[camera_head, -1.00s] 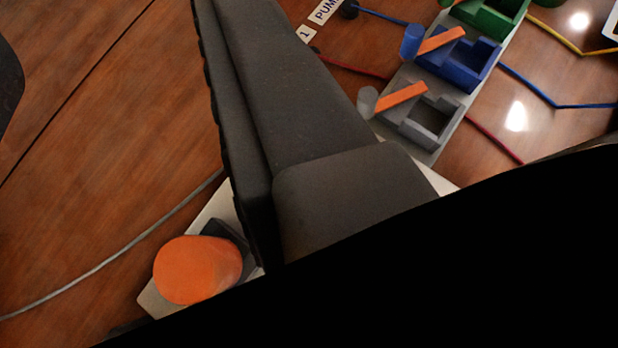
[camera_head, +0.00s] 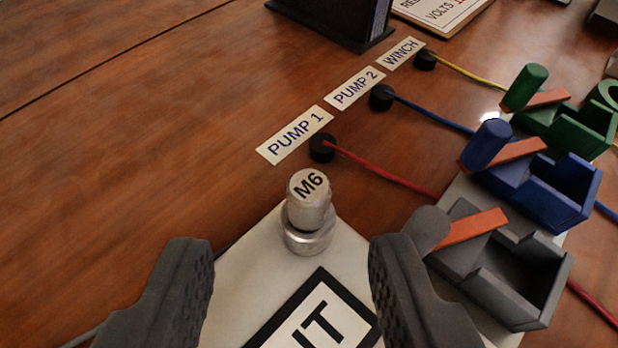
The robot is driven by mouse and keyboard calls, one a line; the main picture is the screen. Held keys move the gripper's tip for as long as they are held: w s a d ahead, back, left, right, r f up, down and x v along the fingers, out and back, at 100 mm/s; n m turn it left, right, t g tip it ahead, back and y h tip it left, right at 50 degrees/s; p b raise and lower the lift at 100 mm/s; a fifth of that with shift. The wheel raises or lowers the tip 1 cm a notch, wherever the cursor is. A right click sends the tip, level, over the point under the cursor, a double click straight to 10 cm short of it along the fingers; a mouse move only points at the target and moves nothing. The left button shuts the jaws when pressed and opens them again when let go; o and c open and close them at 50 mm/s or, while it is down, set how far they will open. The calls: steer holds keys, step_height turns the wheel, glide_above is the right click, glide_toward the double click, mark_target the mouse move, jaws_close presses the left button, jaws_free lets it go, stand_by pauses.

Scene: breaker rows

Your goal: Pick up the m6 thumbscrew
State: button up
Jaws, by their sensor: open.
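The M6 thumbscrew (camera_head: 309,212) is a silver metal cylinder with "M6" in black on its pale top. It stands upright near the far corner of a white plate (camera_head: 240,268). My gripper (camera_head: 285,265) is open, with one dark ridged finger at the lower left and one at the lower right. The thumbscrew shows in the gap between the fingers, a little beyond their tips in the picture. Nothing is held between the fingers. The near part of the plate runs out of the frame.
Grey (camera_head: 500,262), blue (camera_head: 535,185) and green (camera_head: 565,120) breakers with orange strips stand in a row at right, the grey one close to my right finger. Labels PUMP 1 (camera_head: 294,135), PUMP 2 (camera_head: 355,88) and WINCH (camera_head: 401,52) lie beyond. The wooden table at left is clear.

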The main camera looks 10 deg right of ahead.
mark_target(308, 196)
steer(key=x, duration=0.1)
steer(key=b+x, duration=0.1)
steer(key=x, duration=0.1)
steer(key=b+x, duration=0.1)
steer(key=shift+w+d+f, duration=0.15)
steer(key=shift+d+f, duration=0.1)
steer(key=shift+d, duration=0.1)
steer(key=shift+w, duration=0.4)
jaws_close()
